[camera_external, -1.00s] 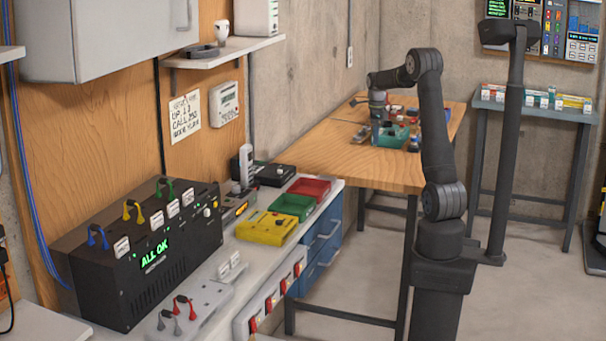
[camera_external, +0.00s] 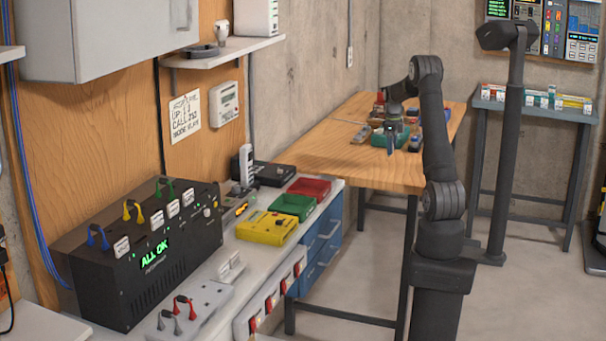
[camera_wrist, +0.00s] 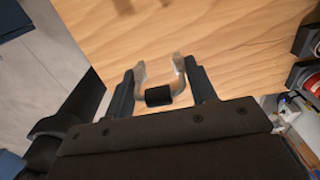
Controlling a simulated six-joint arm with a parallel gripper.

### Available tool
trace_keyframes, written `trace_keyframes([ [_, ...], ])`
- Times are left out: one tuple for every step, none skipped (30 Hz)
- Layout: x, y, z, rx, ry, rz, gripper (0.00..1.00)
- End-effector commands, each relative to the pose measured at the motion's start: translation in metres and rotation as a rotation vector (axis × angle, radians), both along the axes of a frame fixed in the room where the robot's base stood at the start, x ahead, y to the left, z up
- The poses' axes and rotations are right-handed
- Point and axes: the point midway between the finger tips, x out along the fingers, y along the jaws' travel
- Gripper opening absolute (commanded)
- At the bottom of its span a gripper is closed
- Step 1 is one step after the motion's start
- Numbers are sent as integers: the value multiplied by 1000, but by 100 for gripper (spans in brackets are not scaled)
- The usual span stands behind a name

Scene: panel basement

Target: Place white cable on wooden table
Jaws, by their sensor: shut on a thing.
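The white cable (camera_wrist: 158,95) shows in the wrist view as a small U-shaped piece with pale ends and a black middle sleeve. My gripper (camera_wrist: 161,88) has a finger on each side of it and is shut on it. The wooden table (camera_wrist: 130,45) lies beyond the cable, its bare grain filling much of the wrist view. In the external view the wooden table (camera_external: 345,160) stands at the back, with my gripper (camera_external: 391,146) over its right part. The cable is too small to make out there. I cannot tell its exact height above the wood.
A green bin (camera_external: 380,139) and several small items crowd the table near my gripper. The table's near left part is clear. A bench with a black panel (camera_external: 150,255), a yellow box (camera_external: 267,228) and red and green trays stands at left.

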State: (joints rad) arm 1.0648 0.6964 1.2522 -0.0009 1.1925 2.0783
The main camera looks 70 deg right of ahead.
Motion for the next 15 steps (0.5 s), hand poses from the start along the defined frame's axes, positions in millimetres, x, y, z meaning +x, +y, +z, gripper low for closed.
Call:
trace_keyframes([
  [10,1,-6,1,1,4,30],
  [14,1,-9,1,1,3,30],
  [19,1,-12,1,1,2,30],
  [22,1,-13,0,0,1,30],
  [24,1,-14,0,0,1,30],
  [26,1,-16,0,0,1,30],
  [27,1,-17,0,0,1,30],
  [28,1,-18,1,0,1,30],
  [28,1,-20,1,1,1,30],
  [28,1,-23,2,1,0,30],
  [28,1,-27,2,1,0,30],
  [28,1,-32,2,1,0,30],
  [28,2,-37,3,2,0,30],
  [28,2,-41,3,2,0,30],
  [28,2,-48,3,2,0,30],
])
